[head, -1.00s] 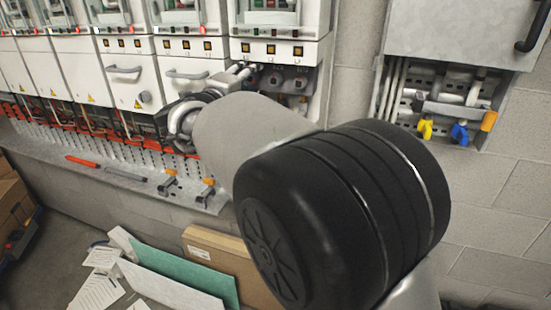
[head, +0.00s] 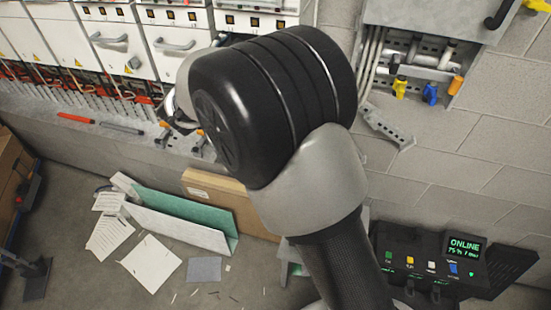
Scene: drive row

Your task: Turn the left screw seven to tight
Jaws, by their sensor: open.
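No screw that I can make out shows in the head view. My own arm fills the middle of the picture and hides the cabinet bay behind it. The white drive cabinets (head: 113,50) stand in a row along the top left. Red and white terminal wiring (head: 60,85) runs under them.
A grey ledge (head: 60,133) below the cabinets holds a red tool (head: 76,118) and a grey tool (head: 121,128). A box with yellow, blue and orange handles (head: 430,93) is at upper right. A console reading ONLINE (head: 464,246) is lower right. Papers (head: 155,262) and boards litter the floor.

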